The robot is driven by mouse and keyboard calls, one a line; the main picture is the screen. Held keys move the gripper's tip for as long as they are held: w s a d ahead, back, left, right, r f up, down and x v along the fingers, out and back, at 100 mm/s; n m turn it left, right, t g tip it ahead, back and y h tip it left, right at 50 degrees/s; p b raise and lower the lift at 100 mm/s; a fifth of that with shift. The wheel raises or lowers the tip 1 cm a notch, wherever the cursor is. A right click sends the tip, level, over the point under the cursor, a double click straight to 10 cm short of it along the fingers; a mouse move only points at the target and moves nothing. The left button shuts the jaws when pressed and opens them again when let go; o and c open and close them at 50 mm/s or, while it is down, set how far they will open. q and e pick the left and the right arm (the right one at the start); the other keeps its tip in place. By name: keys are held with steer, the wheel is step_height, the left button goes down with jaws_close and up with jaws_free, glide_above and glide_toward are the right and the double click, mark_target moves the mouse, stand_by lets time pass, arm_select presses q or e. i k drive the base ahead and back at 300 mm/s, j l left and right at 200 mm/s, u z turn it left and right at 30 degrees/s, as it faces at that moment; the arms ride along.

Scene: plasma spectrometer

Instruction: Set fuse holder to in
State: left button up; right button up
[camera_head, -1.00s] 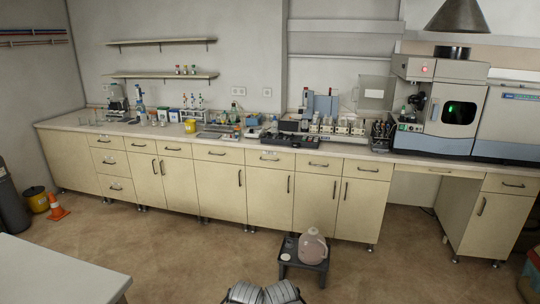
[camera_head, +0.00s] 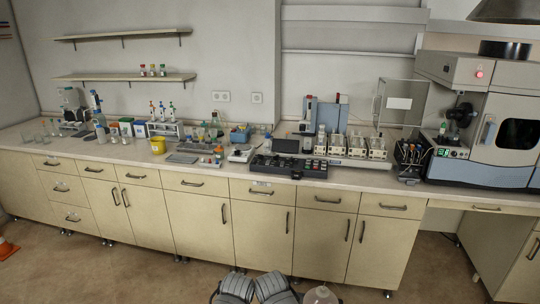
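No fuse holder can be made out at this size. The plasma spectrometer (camera_head: 465,72) stands at the right end of the bench, a grey and blue cabinet with a red light on its upper left part and a dark window. A small panel (camera_head: 446,153) with a green display and knobs sits at its lower left; details there are too small to tell. Two grey ribbed parts at the bottom edge look like my own arms. Neither gripper shows.
The long bench (camera_head: 345,182) carries a black control unit (camera_head: 289,167), a sampler with racks (camera_head: 350,145), bottles and a yellow container (camera_head: 158,145). Floor (camera_head: 150,280) is clear before the cabinets.

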mark_target(295, 174)
steer(key=i, duration=1.55)
